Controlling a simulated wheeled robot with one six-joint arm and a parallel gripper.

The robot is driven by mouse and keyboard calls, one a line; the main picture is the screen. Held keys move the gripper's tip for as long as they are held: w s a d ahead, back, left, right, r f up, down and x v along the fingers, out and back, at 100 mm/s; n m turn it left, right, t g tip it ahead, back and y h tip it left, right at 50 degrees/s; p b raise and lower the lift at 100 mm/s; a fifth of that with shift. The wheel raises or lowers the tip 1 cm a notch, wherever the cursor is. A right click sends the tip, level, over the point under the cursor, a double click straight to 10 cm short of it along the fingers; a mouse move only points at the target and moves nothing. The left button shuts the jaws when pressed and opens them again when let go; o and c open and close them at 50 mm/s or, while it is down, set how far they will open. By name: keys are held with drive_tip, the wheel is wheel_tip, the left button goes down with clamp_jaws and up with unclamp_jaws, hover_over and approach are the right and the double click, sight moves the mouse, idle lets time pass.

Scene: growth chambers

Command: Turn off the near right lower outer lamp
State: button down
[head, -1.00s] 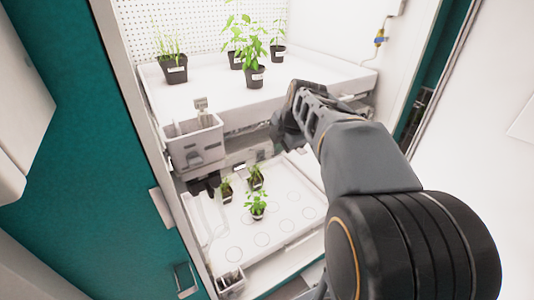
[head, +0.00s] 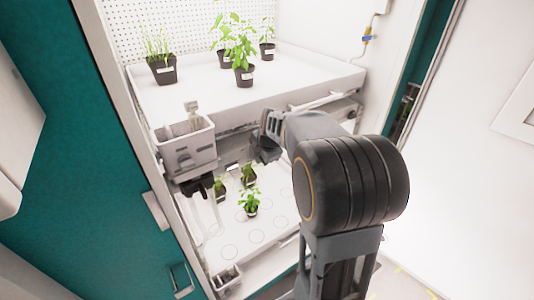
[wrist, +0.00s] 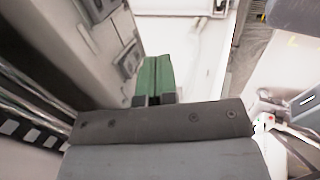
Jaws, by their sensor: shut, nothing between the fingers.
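My gripper (head: 268,140) is under the front edge of the upper shelf in the head view, above the lower tray. In the wrist view its green-padded fingers (wrist: 154,78) are together with nothing between them. To their left in the wrist view is a grey fixture (wrist: 85,45) with dark rectangular parts, perhaps switches (wrist: 128,58). The fingers appear apart from it, though the gap is hard to judge. I cannot tell which lamp this is or whether it is lit. In the head view my arm hides much of the right side under the upper shelf.
The upper shelf (head: 300,82) bears several potted plants. The lower tray (head: 225,235) holds small potted plants (head: 250,202). A grey bin (head: 188,150) hangs at the upper shelf's front left corner. The teal door (head: 90,190) stands left; a white wall is right.

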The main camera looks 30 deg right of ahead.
drive_tip(key=shift+w+a+r, duration=0.1)
drive_tip(key=shift+w+r, duration=0.05)
drive_tip(key=shift+w, duration=0.9)
drive_tip(key=shift+w+r+g+p, duration=0.15)
drive_tip(key=shift+w+g+p, duration=0.2)
drive_tip(key=shift+p, duration=0.55)
drive_tip(key=shift+r, duration=0.1)
drive_tip(key=shift+r+p, duration=0.35)
drive_tip(key=shift+r, duration=0.4)
drive_tip(key=shift+f, duration=0.1)
